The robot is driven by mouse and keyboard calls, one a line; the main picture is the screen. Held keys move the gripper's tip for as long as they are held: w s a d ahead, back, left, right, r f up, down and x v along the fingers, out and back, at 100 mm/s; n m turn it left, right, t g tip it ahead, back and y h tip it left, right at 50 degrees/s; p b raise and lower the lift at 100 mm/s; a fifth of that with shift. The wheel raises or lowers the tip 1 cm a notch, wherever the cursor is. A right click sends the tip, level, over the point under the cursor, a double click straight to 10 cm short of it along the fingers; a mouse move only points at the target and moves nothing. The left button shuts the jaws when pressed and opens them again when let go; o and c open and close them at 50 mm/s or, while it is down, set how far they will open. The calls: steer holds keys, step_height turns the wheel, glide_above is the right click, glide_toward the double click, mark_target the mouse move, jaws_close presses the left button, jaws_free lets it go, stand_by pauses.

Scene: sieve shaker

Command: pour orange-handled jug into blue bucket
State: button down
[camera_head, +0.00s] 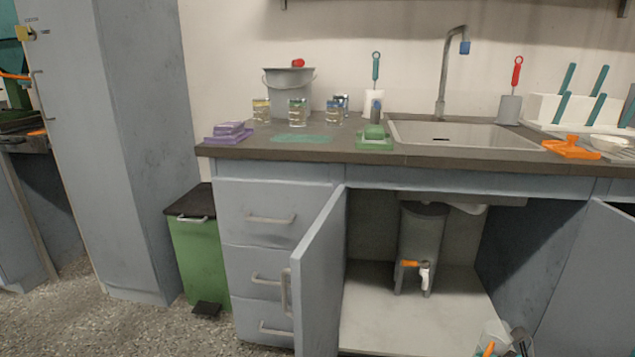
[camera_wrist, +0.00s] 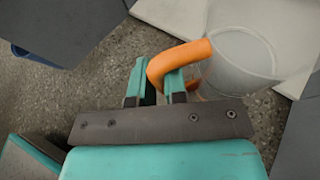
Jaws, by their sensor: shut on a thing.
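The jug (camera_wrist: 243,60) is a translucent, whitish vessel with a thick orange handle (camera_wrist: 178,58), at the upper right of the wrist view. My gripper (camera_wrist: 161,80), with teal fingers, is shut on the orange handle. The jug body is beside the fingers, above the speckled floor. In the head view, part of the jug (camera_head: 491,330) and its handle show at the bottom edge, with my gripper mostly cut off there. I cannot make out any contents. A blue edge (camera_wrist: 36,56) shows at the left of the wrist view, mostly hidden by a grey panel; I cannot tell whether it is the bucket.
An open cabinet door (camera_head: 320,275) stands left of the under-sink space, another (camera_head: 592,285) at the right. A grey container with a tap (camera_head: 421,235) stands inside the cabinet. A green bin (camera_head: 198,255) is left of the drawers. The counter (camera_head: 340,145) holds several items.

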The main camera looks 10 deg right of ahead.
steer(key=a+r+n+g+y+p, duration=0.1)
steer(key=a+r+p, duration=0.4)
steer(key=r+p, duration=0.6)
steer(key=w+a+r+n+g+y+p, duration=0.1)
steer(key=a+r+n+g+y+p, duration=0.1)
steer(key=r+p, duration=0.9)
steer(key=a+r+n+g+y+p, duration=0.1)
steer(key=a+r+p, duration=0.6)
steer(key=r, duration=1.7)
steer(key=n+y+p, duration=0.1)
steer(key=n+p, duration=0.1)
steer(key=p, duration=0.2)
steer(key=shift+w+a+r+g, duration=0.2)
steer(key=shift+a+r+g, duration=0.15)
steer(key=shift+g, duration=0.05)
